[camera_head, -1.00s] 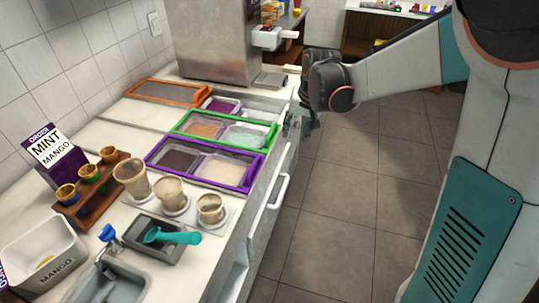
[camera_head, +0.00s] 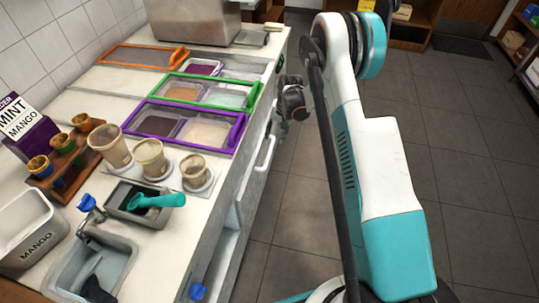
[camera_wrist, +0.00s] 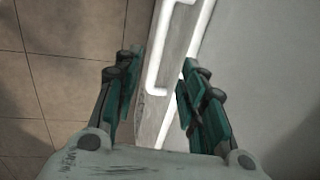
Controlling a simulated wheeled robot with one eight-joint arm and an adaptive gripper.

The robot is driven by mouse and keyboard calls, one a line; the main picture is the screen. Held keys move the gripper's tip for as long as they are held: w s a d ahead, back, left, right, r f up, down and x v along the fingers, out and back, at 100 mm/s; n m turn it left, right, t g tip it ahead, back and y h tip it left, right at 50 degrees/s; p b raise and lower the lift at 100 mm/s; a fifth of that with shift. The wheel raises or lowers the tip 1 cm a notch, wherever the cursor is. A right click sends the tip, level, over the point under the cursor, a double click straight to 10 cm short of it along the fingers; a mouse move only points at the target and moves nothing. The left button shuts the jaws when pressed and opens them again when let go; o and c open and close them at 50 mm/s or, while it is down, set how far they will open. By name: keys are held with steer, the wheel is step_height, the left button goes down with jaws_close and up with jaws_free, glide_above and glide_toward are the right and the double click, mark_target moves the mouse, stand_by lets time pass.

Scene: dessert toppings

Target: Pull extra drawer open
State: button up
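The counter's drawer front shows in the head view with a white bar handle (camera_head: 265,154) on it. In the wrist view a white bar handle (camera_wrist: 155,60) runs lengthwise ahead of and between my fingers, next to a bright strip. I cannot tell whether both views show the same handle. My gripper (camera_wrist: 162,62) is open, with its two teal fingers apart and nothing seen clamped between them. In the head view my gripper (camera_head: 281,95) is low beside the counter front, partly hidden by my dark wrist. No drawer label is readable.
The countertop holds an orange-framed tray (camera_head: 140,57), green-framed (camera_head: 212,80) and purple-framed (camera_head: 185,127) topping trays, cups (camera_head: 150,158), a cone rack (camera_head: 62,160) and a mango bin (camera_head: 27,228). An open shelf space (camera_head: 225,250) shows under the front. The tiled floor at right is clear.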

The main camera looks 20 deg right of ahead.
mark_target(269, 155)
steer(key=b+x, duration=0.5)
steer(key=x, duration=0.9)
steer(key=shift+s+r, duration=0.1)
jaws_close()
